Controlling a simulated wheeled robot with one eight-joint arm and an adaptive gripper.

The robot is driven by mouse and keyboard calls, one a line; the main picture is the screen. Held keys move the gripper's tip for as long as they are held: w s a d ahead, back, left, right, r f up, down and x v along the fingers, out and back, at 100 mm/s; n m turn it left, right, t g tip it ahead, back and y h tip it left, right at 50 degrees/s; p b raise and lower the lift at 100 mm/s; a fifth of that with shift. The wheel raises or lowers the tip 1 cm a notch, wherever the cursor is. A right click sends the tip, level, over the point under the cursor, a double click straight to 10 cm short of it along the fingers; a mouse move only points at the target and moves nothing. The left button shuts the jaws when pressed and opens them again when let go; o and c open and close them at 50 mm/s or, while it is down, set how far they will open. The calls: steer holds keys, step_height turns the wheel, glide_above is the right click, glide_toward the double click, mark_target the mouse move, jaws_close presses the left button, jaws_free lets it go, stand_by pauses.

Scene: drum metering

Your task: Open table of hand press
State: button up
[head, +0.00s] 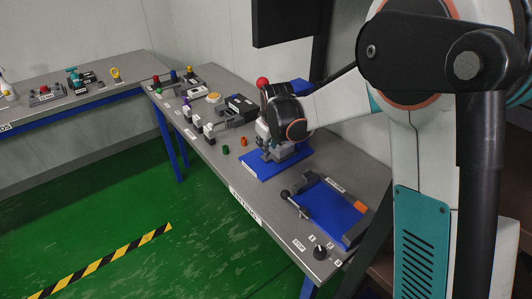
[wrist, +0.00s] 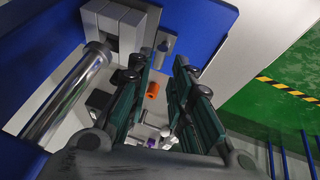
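The press-like device I take for the hand press stands on a blue base plate (head: 256,166) in the head view, partly hidden by my arm. A red ball knob (head: 262,83) shows above it. In the wrist view I see a blue plate (wrist: 205,22), a stepped grey block (wrist: 118,27) and a shiny metal cylinder (wrist: 72,95). Which part is the table I cannot tell. My gripper (wrist: 163,66) is open, its two dark green fingers apart with nothing held between them. In the head view it is over the blue base, its fingertips mostly hidden.
A second blue fixture (head: 325,212) with a black-knobbed lever (head: 287,195) is nearer on the same bench. An orange cylinder (head: 244,141) and a green one (head: 225,150) stand left of the press. Several devices line the bench's far end. Green floor (head: 130,210) is clear.

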mark_target(277, 149)
steer(key=shift+b+x, duration=0.7)
steer(key=shift+x, duration=2)
steer(key=shift+c, duration=0.5)
jaws_close()
